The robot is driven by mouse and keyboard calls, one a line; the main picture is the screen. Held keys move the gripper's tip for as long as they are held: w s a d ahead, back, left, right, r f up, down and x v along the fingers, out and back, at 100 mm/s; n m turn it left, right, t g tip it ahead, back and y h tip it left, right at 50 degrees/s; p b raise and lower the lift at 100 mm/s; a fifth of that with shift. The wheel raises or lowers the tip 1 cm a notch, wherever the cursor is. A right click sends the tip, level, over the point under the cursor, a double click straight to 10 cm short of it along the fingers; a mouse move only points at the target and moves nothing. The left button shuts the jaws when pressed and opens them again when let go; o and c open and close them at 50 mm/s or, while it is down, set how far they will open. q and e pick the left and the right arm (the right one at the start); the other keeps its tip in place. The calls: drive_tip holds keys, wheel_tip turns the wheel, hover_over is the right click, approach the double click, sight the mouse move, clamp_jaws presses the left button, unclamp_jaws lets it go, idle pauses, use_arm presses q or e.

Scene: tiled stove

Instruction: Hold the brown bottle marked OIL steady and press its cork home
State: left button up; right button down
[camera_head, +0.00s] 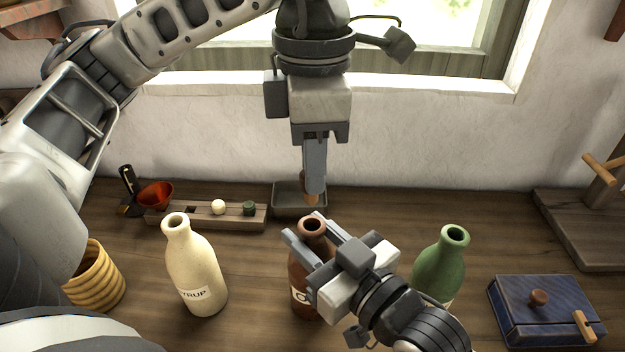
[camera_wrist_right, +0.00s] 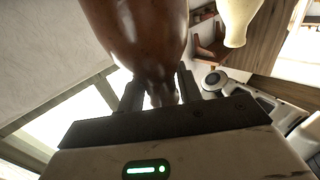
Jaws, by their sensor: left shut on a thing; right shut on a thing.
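The brown bottle (camera_head: 302,274) stands upright on the wooden bench, its mouth open at the top. Its white label shows only a first letter, the rest hidden by my right gripper. My right gripper (camera_head: 303,228) is shut on the bottle's neck from the right. In the right wrist view the brown bottle (camera_wrist_right: 140,35) appears upside down, its neck between the two fingers (camera_wrist_right: 161,95). My left gripper (camera_head: 314,188) points down and is shut on a small brown cork (camera_head: 312,199). The cork appears above the bottle's mouth, apart from it; the exact alignment is hard to tell.
A cream SYRUP bottle (camera_head: 192,265) stands left and a green bottle (camera_head: 440,262) right. Behind are a grey tray (camera_head: 283,200), a wooden rack (camera_head: 175,217) with stoppers, and a red funnel (camera_head: 155,193). A blue box (camera_head: 545,312) lies at right, a ribbed yellow pot (camera_head: 97,278) at left.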

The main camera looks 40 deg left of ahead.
sight(314, 201)
use_arm(q)
drive_tip(key=shift+f, duration=1.45)
drive_tip(key=shift+f, duration=1.65)
idle(0.3)
drive_tip(key=o, duration=1)
wheel_tip(314, 201, up, 12)
drive_tip(key=shift+r, duration=0.1)
